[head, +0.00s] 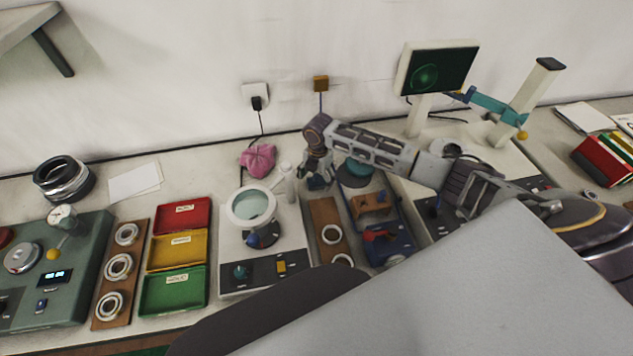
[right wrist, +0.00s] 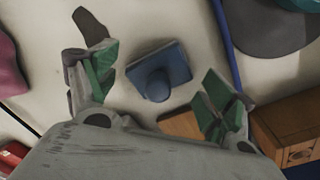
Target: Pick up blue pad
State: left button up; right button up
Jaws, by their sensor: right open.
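The blue pad (right wrist: 160,76) shows in the right wrist view as a small square block with a round knob, lying on the light bench top. My right gripper (right wrist: 157,82) is open, with its green-lined fingers on either side of the pad and visible gaps to it. In the head view my right gripper (head: 318,180) points down at the bench, between the white bottle and the blue tray. There the pad is mostly hidden by the gripper. My left gripper is not in view.
A wooden board with rings (head: 326,218) lies just in front of the gripper. A blue tray (head: 398,243) with wooden and red parts is to its right. A white bottle (head: 288,184), a pink cloth (head: 258,160) and a magnifier lamp (head: 232,206) stand to its left.

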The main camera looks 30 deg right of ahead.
aim_at(317, 175)
jog(key=c, duration=0.9)
jog(key=shift+r+b, duration=0.3)
jog(key=shift+r, duration=4.75)
jog(key=o, duration=0.3)
jog(key=shift+c, duration=1)
